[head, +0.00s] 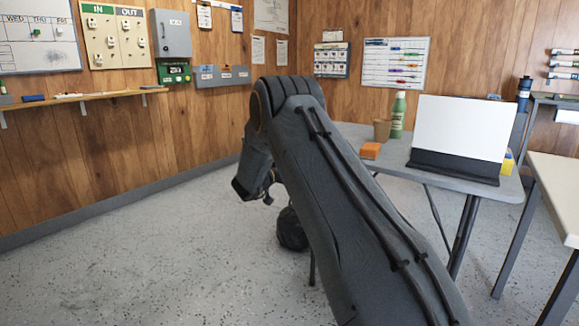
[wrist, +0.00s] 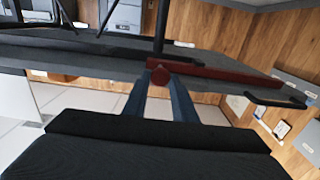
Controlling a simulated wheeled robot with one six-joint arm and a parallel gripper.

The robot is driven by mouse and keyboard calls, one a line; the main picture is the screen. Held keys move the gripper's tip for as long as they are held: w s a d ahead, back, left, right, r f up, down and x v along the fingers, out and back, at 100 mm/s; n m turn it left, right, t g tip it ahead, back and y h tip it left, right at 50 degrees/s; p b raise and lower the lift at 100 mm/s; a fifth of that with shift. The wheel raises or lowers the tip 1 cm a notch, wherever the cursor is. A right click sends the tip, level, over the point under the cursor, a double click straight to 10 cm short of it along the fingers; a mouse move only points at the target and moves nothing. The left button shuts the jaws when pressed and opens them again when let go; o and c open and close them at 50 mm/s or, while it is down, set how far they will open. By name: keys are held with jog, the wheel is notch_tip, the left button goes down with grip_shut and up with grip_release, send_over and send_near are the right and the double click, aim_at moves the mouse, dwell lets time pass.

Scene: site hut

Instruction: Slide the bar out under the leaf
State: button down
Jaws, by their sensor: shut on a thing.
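In the wrist view a long dark red bar (wrist: 225,72) runs along the dark underside of a table-like slab (wrist: 60,68). A red knob or end (wrist: 160,77) of it sits between my two blue-grey fingers. My gripper (wrist: 160,80) is shut on this red part. In the head view the grey table (head: 392,162) stands right of my arm, and its near left part is hidden by the arm. The bar does not show there, and my fingertips are hidden. I cannot tell which part of the slab is the leaf.
On the table stand a green bottle (head: 398,115), a brown cup (head: 382,130), an orange block (head: 370,151) and a white panel (head: 460,127) with a black base. A dark bag (head: 291,230) lies on the floor. A second table (head: 558,190) stands at right. Floor at left is clear.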

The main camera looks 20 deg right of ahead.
jog(key=shift+w+a, duration=0.15)
jog(key=shift+a, duration=0.05)
jog(key=c, duration=1.5)
grip_release()
jog(key=shift+a, duration=0.1)
jog(key=shift+p+v, duration=0.8)
jog(key=shift+v, duration=3)
